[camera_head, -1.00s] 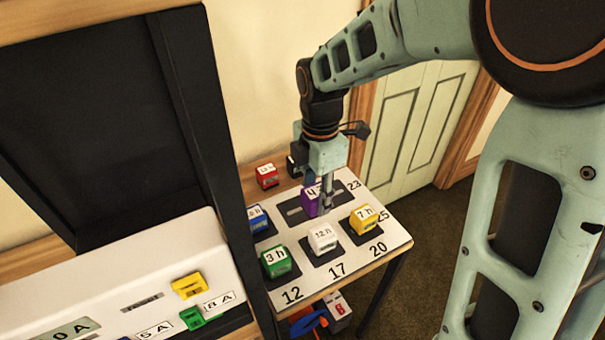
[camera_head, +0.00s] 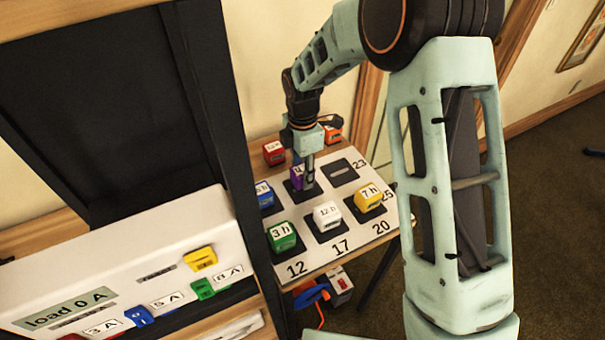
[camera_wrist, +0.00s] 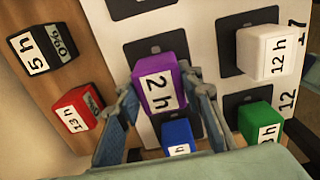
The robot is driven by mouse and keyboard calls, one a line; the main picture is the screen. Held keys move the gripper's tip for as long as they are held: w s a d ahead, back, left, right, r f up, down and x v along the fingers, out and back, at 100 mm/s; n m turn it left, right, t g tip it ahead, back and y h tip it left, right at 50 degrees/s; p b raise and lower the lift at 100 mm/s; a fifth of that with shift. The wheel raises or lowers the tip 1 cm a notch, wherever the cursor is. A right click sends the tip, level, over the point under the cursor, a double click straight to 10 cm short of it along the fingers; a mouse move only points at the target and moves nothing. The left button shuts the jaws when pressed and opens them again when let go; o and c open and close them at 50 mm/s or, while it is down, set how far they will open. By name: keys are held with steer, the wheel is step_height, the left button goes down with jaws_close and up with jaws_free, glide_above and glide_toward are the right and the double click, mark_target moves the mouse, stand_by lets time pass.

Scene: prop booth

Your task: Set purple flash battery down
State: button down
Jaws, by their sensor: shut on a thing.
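The purple flash battery (camera_head: 297,178) is between the fingers of my gripper (camera_head: 305,170). In the wrist view the purple battery (camera_wrist: 160,88) looks upright, with a label that seems to read "2 h". The fingers (camera_wrist: 163,105) are on either side of it. It is at the middle dark pad of the white board's back row; this pad (camera_wrist: 155,46) shows partly behind it in the wrist view. I cannot tell whether its base touches the pad. In the head view my fingers hide part of the battery.
A blue battery (camera_head: 264,195) stands left, with green (camera_head: 282,236), white (camera_head: 327,215) and yellow (camera_head: 369,197) ones in front. The back right pad (camera_head: 342,170) is bare. A red battery (camera_head: 274,152) and a black one (camera_wrist: 43,50) stand off the board.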

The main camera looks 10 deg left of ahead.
mark_target(303, 169)
steer(key=shift+f, duration=0.8)
steer(key=c, duration=1.3)
jaws_free()
step_height(303, 169, up, 12)
steer(key=shift+r+b, duration=0.2)
steer(key=shift+b, duration=0.35)
